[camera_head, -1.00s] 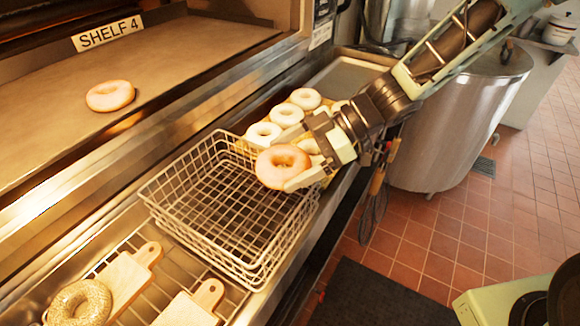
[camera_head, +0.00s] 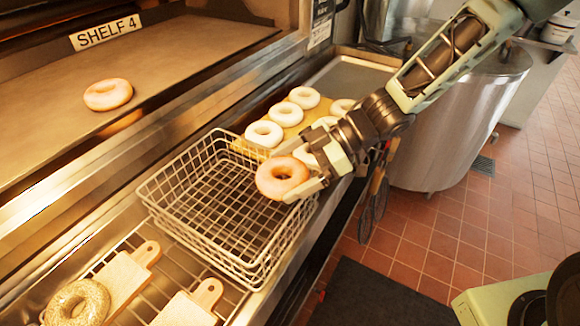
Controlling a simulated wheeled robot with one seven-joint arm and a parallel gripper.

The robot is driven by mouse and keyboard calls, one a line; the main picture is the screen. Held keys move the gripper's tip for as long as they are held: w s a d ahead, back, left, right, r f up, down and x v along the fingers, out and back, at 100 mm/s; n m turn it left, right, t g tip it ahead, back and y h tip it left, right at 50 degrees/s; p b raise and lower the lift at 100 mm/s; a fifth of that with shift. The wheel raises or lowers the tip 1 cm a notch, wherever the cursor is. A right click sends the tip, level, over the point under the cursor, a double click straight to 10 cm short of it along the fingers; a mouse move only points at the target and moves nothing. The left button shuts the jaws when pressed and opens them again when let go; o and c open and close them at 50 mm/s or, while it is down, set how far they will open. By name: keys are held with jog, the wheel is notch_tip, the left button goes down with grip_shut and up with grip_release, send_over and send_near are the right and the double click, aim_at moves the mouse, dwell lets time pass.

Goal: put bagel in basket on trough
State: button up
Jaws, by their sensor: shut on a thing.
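My gripper (camera_head: 306,175) is shut on a golden bagel (camera_head: 268,187), gripping its right side. The bagel is held over the right part of an empty wire basket (camera_head: 164,224), near the rim; the exact height above it is hard to tell. The basket sits on the metal trough (camera_head: 40,290) in front of the oven shelf. Another golden bagel (camera_head: 108,94) lies on the shelf marked SHELF 4 (camera_head: 200,40).
Several pale bagels (camera_head: 263,134) lie on a yellowish board behind the basket, partly hidden by my gripper. Two wooden paddles (camera_head: 125,277) and a seeded bagel (camera_head: 76,303) are in front of it. A steel kettle (camera_head: 455,130) stands right; whisks hang at the trough's edge.

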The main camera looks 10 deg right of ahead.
jog(key=o, duration=0.7)
jog(key=shift+c, duration=0.2)
jog(key=shift+r, duration=0.25)
jog(key=v, duration=1.2)
jog(key=w+a+r+m+t+h, duration=0.2)
jog(key=w+a+m+t+h, duration=0.25)
jog(key=t, duration=0.25)
jog(key=s+d+m+g+h, duration=0.3)
jog(key=s+m+g+h, duration=0.2)
jog(key=s, duration=1.9)
jog(key=shift+s+f+m+h, duration=0.2)
jog(key=shift+f+m+h, duration=0.25)
jog(key=shift+m+h, duration=0.6)
jog(key=shift+d, duration=0.1)
